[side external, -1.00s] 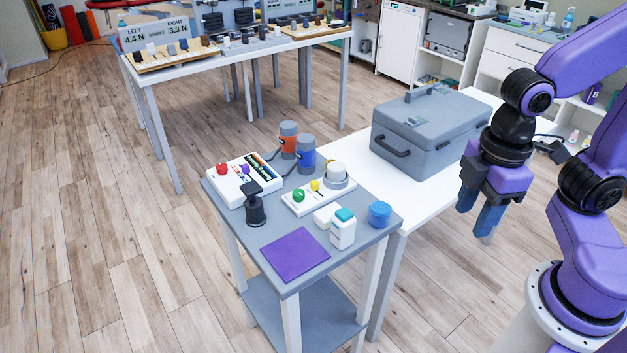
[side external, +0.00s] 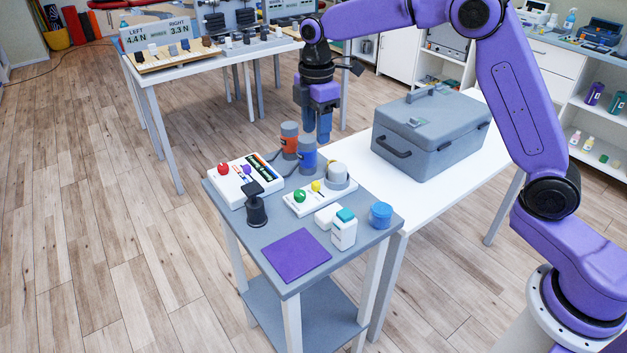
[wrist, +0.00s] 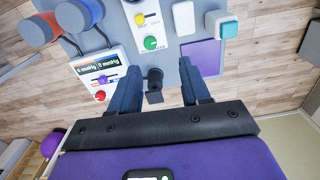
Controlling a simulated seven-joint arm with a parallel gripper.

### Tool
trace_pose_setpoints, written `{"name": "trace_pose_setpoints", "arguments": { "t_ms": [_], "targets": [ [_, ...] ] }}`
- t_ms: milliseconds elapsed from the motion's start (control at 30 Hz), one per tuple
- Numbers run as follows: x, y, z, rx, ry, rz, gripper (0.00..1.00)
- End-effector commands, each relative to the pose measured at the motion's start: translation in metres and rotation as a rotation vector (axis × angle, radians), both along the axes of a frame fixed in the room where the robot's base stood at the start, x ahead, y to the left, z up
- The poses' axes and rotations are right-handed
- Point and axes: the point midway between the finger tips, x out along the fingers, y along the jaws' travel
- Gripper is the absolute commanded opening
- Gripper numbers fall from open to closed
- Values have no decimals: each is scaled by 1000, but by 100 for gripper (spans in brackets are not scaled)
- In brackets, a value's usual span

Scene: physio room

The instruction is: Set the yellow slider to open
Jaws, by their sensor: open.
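The yellow slider (side external: 316,186) is a small yellow knob on a white panel (side external: 322,200), between a green knob (side external: 299,195) and a round pale-grey part (side external: 337,175). In the wrist view the yellow slider (wrist: 140,19) sits in a short slot near the top edge, with the green knob (wrist: 150,43) below it. Any slot markings are too small to read. My gripper (side external: 317,138) is open and empty, pointing down, well above the small table and beyond the panel in the side view. In the wrist view my gripper (wrist: 160,66) has its fingers spread, apart from the slider.
A second white panel (side external: 243,180) with red and purple knobs and displays lies left. Orange (side external: 289,140) and blue (side external: 307,155) canisters stand behind. A grey case (side external: 432,135) stands right.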

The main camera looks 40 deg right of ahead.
Motion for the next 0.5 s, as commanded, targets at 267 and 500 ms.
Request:
{"name": "trace_pose_setpoints", "arguments": {
  "t_ms": [267, 500],
  "targets": [
    [38, -20, -12, -1, 2, 50, 47],
    [39, -21, -31, -2, 5, 53, 47]
  ]
}}
